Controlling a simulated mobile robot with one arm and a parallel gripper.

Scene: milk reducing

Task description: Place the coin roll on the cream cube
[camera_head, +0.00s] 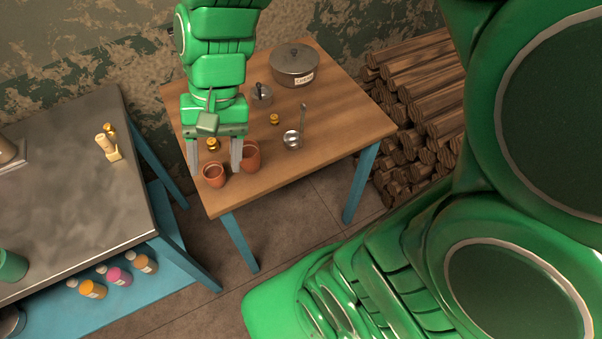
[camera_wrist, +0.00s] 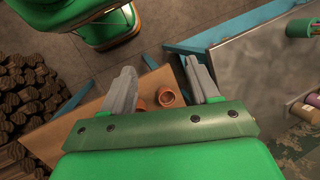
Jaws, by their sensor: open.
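A pale cream cylinder, which looks like the coin roll (camera_head: 103,142), is on the grey metal table at the left. A cream block, which looks like the cream cube (camera_head: 115,154), is right against its lower end. I cannot tell whether the roll rests on the block or stands beside it. My gripper (camera_head: 215,168) is open over the front left of the wooden table, well to the right of both, with nothing seen held. In the wrist view my gripper (camera_wrist: 160,68) shows two spread fingers. The roll and block cannot be made out there.
Two terracotta cups (camera_head: 214,175) (camera_head: 250,156) stand close under my fingers. A brass weight (camera_head: 213,144) is behind them. A lidded pot (camera_head: 294,66) and a ladle (camera_head: 293,139) are farther right. Another brass piece (camera_head: 109,130) stands behind the roll. A gap separates the two tables.

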